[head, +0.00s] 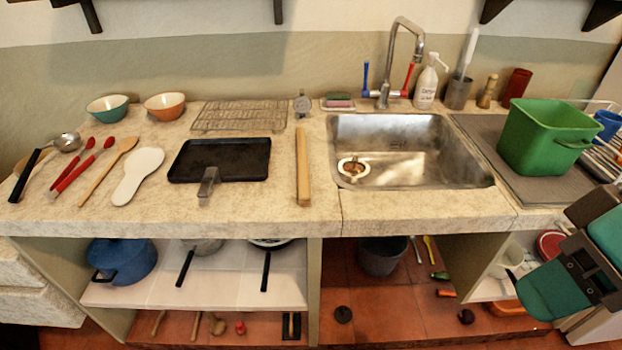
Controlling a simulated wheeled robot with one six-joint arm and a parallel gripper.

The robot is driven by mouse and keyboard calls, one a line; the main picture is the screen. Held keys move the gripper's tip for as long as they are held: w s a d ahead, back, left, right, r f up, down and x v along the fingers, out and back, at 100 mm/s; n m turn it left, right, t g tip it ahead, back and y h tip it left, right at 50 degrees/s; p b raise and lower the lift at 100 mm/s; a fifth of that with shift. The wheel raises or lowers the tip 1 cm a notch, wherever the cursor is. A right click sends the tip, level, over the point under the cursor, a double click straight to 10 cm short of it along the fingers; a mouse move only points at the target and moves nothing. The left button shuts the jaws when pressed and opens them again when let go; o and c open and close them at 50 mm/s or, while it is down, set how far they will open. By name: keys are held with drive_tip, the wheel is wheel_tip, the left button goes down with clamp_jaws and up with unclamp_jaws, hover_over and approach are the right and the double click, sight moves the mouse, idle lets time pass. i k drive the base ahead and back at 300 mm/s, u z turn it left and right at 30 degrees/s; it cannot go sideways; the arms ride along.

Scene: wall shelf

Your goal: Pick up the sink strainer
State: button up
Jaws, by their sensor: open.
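The sink strainer (353,168) is a small round piece with a pale rim and a brownish centre. It lies inside the metal sink (450,181), near the left end of the basin. My gripper (578,270) is at the right edge of the head view, with dark parts and teal pads. It is open and in front of the counter, well to the right of the strainer and apart from it. No object shows between its jaws.
A tap (384,97) with red and blue handles rises behind the sink. A green tub (548,140) stands on the grey mat right of it, near my gripper. The counter's front strip is mostly clear.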

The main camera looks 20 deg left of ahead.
sight(354, 167)
drive_tip(key=z, duration=0.5)
drive_tip(key=k, duration=0.15)
drive_tip(key=u, duration=1.6)
drive_tip(key=i, duration=1.2)
drive_tip(key=z, duration=0.5)
